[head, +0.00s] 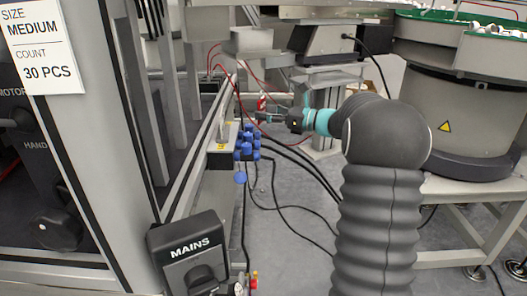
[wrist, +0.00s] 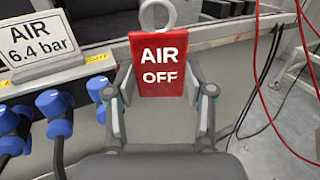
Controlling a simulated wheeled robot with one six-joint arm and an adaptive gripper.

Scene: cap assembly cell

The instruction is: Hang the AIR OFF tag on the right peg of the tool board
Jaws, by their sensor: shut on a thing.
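The AIR OFF tag (wrist: 157,66) is a red plate with white lettering and a grey ring (wrist: 158,14) at its top.
Blue valve handles (head: 248,142) sit on the machine's side, also at left in the wrist view (wrist: 54,103). An AIR 6.4 bar sign (wrist: 42,41) stands above them. Red and black cables hang close by. A MAINS switch box (head: 190,252) is in front, a bowl feeder (head: 455,95) at right.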

